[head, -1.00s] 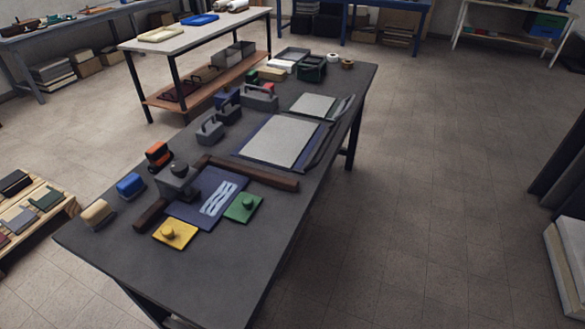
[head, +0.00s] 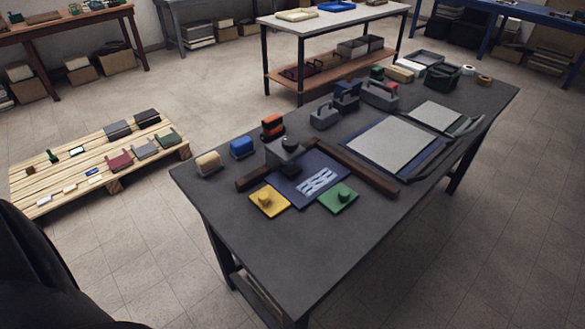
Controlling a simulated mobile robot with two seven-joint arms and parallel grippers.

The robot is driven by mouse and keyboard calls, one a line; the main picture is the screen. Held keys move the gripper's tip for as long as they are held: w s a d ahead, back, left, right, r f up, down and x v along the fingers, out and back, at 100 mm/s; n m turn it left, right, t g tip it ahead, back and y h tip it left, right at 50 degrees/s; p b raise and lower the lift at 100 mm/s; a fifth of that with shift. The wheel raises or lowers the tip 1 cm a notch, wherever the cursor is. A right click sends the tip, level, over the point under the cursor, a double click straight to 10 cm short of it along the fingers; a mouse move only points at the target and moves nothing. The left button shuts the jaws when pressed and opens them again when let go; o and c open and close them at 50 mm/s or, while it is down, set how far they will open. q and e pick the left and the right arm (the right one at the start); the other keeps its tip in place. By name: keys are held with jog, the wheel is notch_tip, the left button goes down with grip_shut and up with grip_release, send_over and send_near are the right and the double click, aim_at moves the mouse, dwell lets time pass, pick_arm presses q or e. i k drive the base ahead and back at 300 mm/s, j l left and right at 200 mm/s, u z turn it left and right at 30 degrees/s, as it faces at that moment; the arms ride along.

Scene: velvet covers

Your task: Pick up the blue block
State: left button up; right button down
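A blue block (head: 242,147) sits on the dark table (head: 265,265) near its left edge. It stands between a tan block (head: 208,163) and an orange and black block (head: 272,126). A grey block with a dark knob (head: 288,152) is just to its right. Another dark blue item (head: 346,94) stands farther back among grey handled blocks. Neither of my grippers shows in the head view.
A yellow plate (head: 269,200) and a green plate (head: 338,197) with knobs lie beside a blue patterned sheet (head: 304,172). A wooden pallet (head: 60,190) with flat items lies on the floor at left. The table's near end is clear.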

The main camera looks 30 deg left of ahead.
aim_at(243, 147)
jog(key=u, duration=1.45)
